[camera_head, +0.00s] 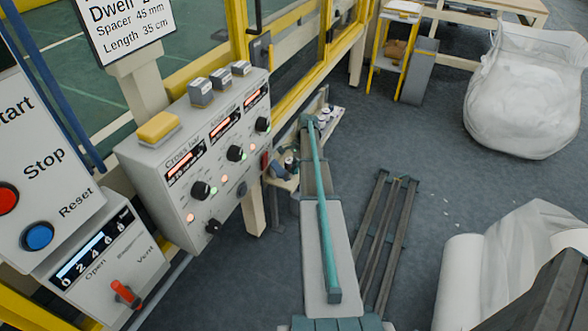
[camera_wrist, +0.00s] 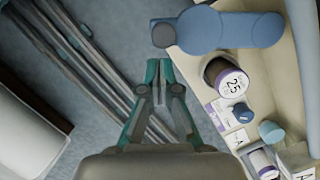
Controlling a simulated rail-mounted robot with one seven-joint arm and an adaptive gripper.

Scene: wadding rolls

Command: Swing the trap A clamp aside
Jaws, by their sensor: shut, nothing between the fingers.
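A blue bar with a rounded left end (camera_wrist: 225,31) lies at the top right of the wrist view, over a cream shelf; it looks like the trap A clamp, but I cannot confirm this. My gripper (camera_wrist: 159,68) is shut and empty, its teal fingertips just below the bar's left end. I cannot tell whether they touch it. Below the bar stands a dark-rimmed container marked 25 (camera_wrist: 228,78). Blue-capped containers and labels reading A are at the lower right. In the head view my gripper (camera_head: 306,120) is small at the arm's far end, and the clamp cannot be made out.
A grey control panel (camera_head: 215,160) with knobs and lit displays stands left of my arm. Dark rails (camera_head: 385,235) lie on the floor to its right. A white bag (camera_head: 525,90) and a white roll (camera_head: 470,280) are farther right. Open floor lies between.

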